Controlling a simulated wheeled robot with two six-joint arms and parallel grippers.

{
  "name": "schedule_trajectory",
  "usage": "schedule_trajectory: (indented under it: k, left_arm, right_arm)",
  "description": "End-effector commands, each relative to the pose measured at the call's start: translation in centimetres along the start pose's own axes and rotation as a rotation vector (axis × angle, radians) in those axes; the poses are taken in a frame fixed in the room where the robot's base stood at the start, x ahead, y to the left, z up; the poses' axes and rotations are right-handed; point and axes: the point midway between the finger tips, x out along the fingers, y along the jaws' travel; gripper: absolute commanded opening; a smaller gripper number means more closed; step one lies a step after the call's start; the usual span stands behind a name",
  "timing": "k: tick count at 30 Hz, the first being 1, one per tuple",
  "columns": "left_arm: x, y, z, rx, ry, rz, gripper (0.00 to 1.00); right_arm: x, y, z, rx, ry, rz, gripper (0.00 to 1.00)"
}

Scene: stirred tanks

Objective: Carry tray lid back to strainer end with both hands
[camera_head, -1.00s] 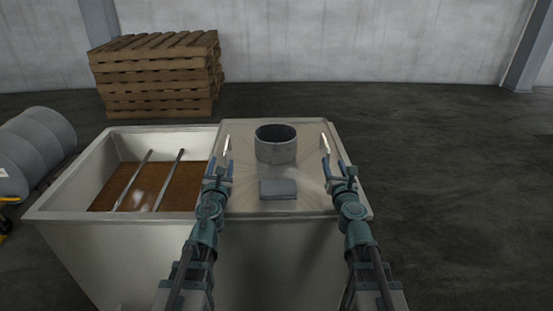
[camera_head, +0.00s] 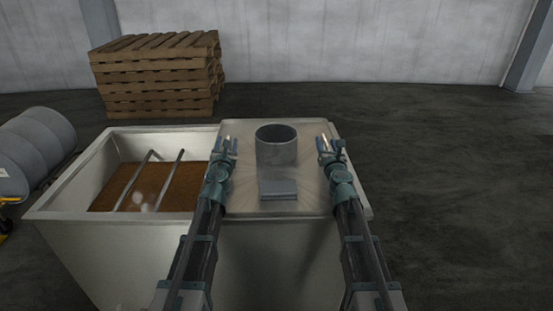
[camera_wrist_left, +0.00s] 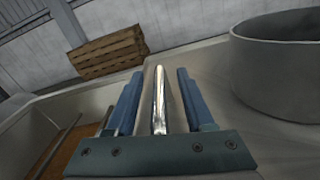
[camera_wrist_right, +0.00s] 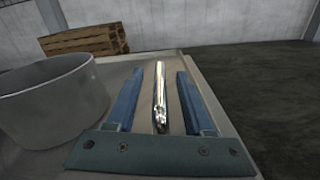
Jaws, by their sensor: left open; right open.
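The tray lid (camera_head: 240,199) is a flat beige metal plate lying over the right part of the tank. It has a shiny bar handle on each side. My left gripper (camera_head: 228,144) is open, its blue fingers on either side of the left handle (camera_wrist_left: 159,98). My right gripper (camera_head: 330,144) is open, its fingers on either side of the right handle (camera_wrist_right: 160,96). Neither gripper is closed on its handle. A grey cylindrical collar (camera_head: 277,150) stands on the lid between the grippers, with a small grey block (camera_head: 278,188) in front of it.
The open left part of the tank (camera_head: 75,186) holds brown material with two metal bars (camera_head: 168,180) across it. A grey drum (camera_head: 38,150) lies at far left. A pallet stack (camera_head: 155,75) stands behind. The floor at right (camera_head: 450,180) is clear.

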Motion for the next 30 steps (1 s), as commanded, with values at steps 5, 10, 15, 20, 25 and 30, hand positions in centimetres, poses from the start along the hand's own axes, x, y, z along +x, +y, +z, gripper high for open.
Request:
schedule_trajectory:
  k: [5, 10, 15, 20, 25, 30]
  left_arm:
    - [-0.06, 0.01, 0.00, 0.000, 0.000, 0.000, 0.53]
    - [-0.07, 0.01, 0.00, 0.000, 0.000, 0.000, 0.23]
    - [-0.07, 0.00, 0.00, 0.000, 0.000, 0.000, 0.00]
    - [-0.08, -0.01, 0.00, 0.000, 0.000, 0.000, 0.00]
    - [-0.08, -0.02, 0.00, 0.000, 0.000, -0.001, 0.00]
    - [-0.08, -0.04, 0.01, 0.001, 0.000, -0.001, 0.00]
  right_arm:
    - [-0.07, 0.01, 0.00, 0.000, 0.000, 0.000, 0.52]
    - [-0.07, 0.01, 0.00, 0.000, 0.000, 0.000, 0.21]
    - [-0.08, 0.02, 0.00, 0.000, 0.000, 0.000, 0.00]
    - [-0.08, 0.04, -0.01, 0.000, 0.000, 0.000, 0.00]
    - [-0.08, 0.05, -0.01, 0.000, 0.000, 0.001, 0.00]
    - [-0.08, 0.05, -0.01, 0.001, 0.000, 0.000, 0.00]
